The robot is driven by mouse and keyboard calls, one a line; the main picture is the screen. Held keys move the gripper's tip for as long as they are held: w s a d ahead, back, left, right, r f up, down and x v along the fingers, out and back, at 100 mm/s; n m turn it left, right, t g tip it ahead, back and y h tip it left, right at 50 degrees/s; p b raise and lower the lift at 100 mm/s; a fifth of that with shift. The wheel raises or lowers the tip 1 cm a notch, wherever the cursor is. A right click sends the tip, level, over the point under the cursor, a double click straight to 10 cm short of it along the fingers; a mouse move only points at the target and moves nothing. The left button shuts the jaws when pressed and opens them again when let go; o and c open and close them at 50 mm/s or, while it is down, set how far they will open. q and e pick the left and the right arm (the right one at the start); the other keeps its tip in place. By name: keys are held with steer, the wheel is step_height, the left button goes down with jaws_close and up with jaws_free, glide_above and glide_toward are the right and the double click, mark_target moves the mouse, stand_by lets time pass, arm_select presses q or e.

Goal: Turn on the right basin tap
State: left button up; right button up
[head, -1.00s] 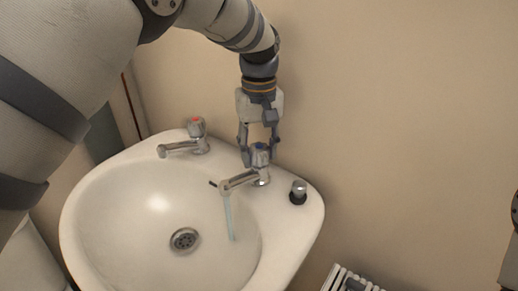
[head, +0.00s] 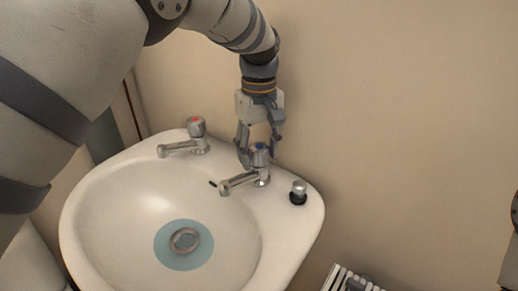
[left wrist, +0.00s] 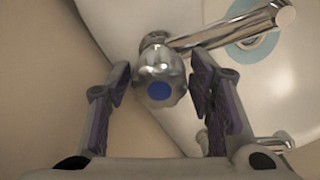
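The right basin tap (head: 243,181) is chrome with a blue-marked knob (head: 259,153) and stands on the back rim of the white basin (head: 110,200). My left gripper (head: 260,145) points down over this knob. In the left wrist view the knob's blue dot (left wrist: 159,91) lies between the two fingers, with a gap on each side, so the gripper is open around it. No stream shows below the spout. A pale blue disc of water (head: 168,245) lies around the drain (head: 185,240). My right gripper is not in view.
The left tap (head: 197,135) with a red mark stands on the rim to the left. A plug with a metal top (head: 299,192) sits on the rim to the right. A white slatted object (head: 338,279) is at the lower edge. The wall is close behind the basin.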

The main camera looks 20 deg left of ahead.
mark_target(259, 146)
arm_select(q)
step_height(259, 146, up, 12)
stand_by(0.6)
